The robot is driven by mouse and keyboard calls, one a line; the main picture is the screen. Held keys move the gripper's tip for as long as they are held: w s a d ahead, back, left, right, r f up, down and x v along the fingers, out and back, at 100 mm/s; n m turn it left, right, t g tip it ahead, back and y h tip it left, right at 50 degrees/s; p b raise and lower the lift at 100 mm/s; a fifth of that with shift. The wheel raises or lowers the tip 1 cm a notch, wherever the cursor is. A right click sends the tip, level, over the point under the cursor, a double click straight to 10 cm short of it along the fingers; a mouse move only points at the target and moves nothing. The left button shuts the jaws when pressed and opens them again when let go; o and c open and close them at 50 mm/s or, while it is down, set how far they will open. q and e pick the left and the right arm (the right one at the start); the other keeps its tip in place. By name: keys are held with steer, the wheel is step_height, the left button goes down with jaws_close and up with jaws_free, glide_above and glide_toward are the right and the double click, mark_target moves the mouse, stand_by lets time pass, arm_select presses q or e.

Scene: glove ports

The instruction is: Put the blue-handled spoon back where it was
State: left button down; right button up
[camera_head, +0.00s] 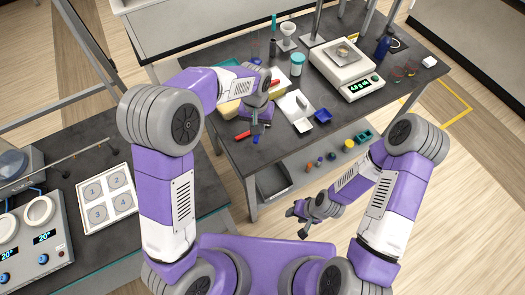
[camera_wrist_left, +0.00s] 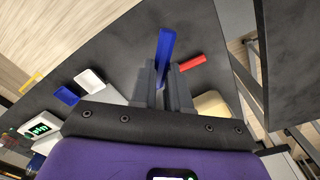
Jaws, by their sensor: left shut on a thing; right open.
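A blue handle (camera_wrist_left: 166,48), which looks like the blue-handled spoon's, stands up between the fingers of my left gripper (camera_wrist_left: 166,80) in the left wrist view. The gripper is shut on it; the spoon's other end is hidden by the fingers. In the head view my left gripper (camera_head: 256,122) is over the left front part of the dark table (camera_head: 270,160), and a small bit of blue (camera_head: 256,140) shows below it. My right gripper (camera_head: 301,226) is open and empty, low in front of the table, away from the spoon.
A red-handled thing (camera_head: 243,135) lies close beside my left gripper. A yellowish block (camera_head: 228,109), a white tray (camera_head: 297,103) and a blue dish (camera_head: 322,116) are nearby. A scale (camera_head: 346,66) stands at the back right. The front right tabletop is fairly clear.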

arm_select(q)
steer(key=s, duration=0.2)
steer(key=b, duration=0.1)
glide_above(261, 153)
steer(key=shift+m, duration=0.4)
step_height(261, 153, down, 6)
steer(key=shift+r, duration=0.1)
steer(key=shift+f+b, duration=0.4)
steer(key=shift+f, duration=1.9)
arm_select(e)
step_height(261, 153, down, 3)
steer(key=shift+r, duration=0.2)
arm_select(q)
steer(key=shift+f, duration=0.1)
steer(key=c, duration=1.6)
jaws_free()
steer(key=shift+f, duration=0.1)
steer(key=o, duration=0.5)
arm_select(e)
steer(key=shift+f, duration=0.1)
